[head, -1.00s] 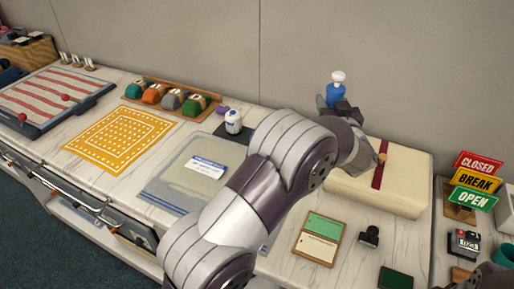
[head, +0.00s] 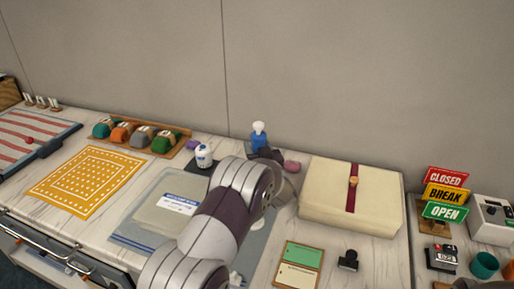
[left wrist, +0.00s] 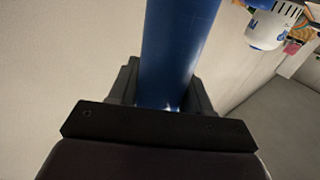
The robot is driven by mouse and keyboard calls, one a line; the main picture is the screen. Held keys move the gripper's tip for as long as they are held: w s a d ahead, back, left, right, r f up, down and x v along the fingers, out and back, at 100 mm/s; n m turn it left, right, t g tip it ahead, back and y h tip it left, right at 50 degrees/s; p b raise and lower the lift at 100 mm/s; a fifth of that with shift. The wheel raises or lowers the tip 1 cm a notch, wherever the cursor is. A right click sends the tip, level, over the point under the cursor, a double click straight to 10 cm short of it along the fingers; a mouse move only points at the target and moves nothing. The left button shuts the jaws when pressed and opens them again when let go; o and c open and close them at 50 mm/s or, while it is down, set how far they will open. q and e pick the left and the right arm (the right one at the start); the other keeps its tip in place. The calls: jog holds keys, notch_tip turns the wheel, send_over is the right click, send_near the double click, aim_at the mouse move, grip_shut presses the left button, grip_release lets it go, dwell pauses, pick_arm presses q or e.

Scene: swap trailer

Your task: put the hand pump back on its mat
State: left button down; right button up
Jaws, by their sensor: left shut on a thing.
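The hand pump (head: 259,136) is a blue bottle with a white pump top. It stands upright in the head view, near the wall at the back of the counter. My left gripper (head: 263,152) is shut on it; its blue body (left wrist: 178,45) fills the space between the fingers in the left wrist view. The bottle's base is hidden by my gripper and arm, so I cannot tell whether it touches the counter. A dark mat (head: 192,168) lies left of it with a white bottle (head: 204,156) on it. My right gripper is not in view.
A cream box (head: 325,200) with a dark red band stands right of my left gripper. A pink object (head: 291,167) lies between them. A wooden tray (head: 182,146) of coloured items is farther left. A grey-blue sheet (head: 140,232) lies in front, partly under my arm.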

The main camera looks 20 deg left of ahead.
pick_arm(q)
jog(key=shift+f, duration=0.1)
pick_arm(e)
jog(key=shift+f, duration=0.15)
pick_arm(q)
jog(key=shift+c, duration=2.4)
grip_release()
jog(key=shift+r, duration=0.45)
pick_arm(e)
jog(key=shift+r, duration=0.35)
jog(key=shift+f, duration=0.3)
pick_arm(q)
jog(key=v, duration=1.2)
jog(key=shift+f, duration=0.15)
